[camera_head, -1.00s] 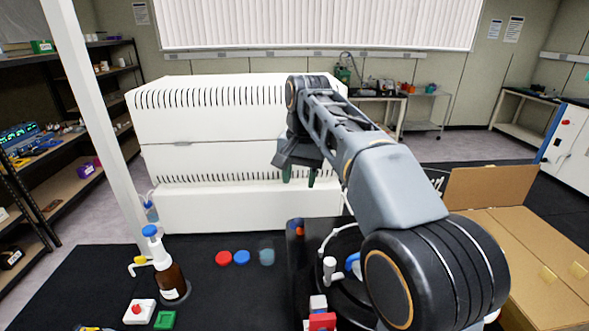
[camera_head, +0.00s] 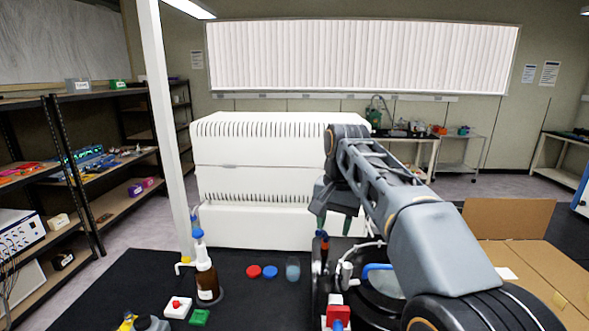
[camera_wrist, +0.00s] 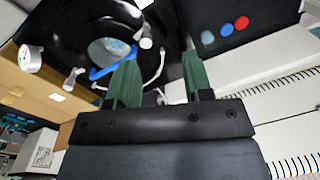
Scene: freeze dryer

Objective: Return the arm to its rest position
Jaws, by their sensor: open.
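My arm reaches forward over the black bench, with my gripper (camera_head: 334,212) hanging in front of the white slotted cabinet. My gripper's two green fingers also show in the wrist view (camera_wrist: 160,82), spread apart with nothing between them. Below it stands a black machine with a round black chamber (camera_wrist: 163,50) and a blue handle (camera_wrist: 113,64). The blue handle also shows in the head view (camera_head: 377,267). My arm hides part of the machine in the head view.
The white slotted cabinet (camera_head: 262,180) stands behind the bench. A brown bottle (camera_head: 207,281), red cap (camera_head: 254,271), blue cap (camera_head: 270,271) and clear vial (camera_head: 293,268) are left of the machine. An open cardboard box (camera_head: 508,220) is at right. A white post (camera_head: 167,130) rises at left.

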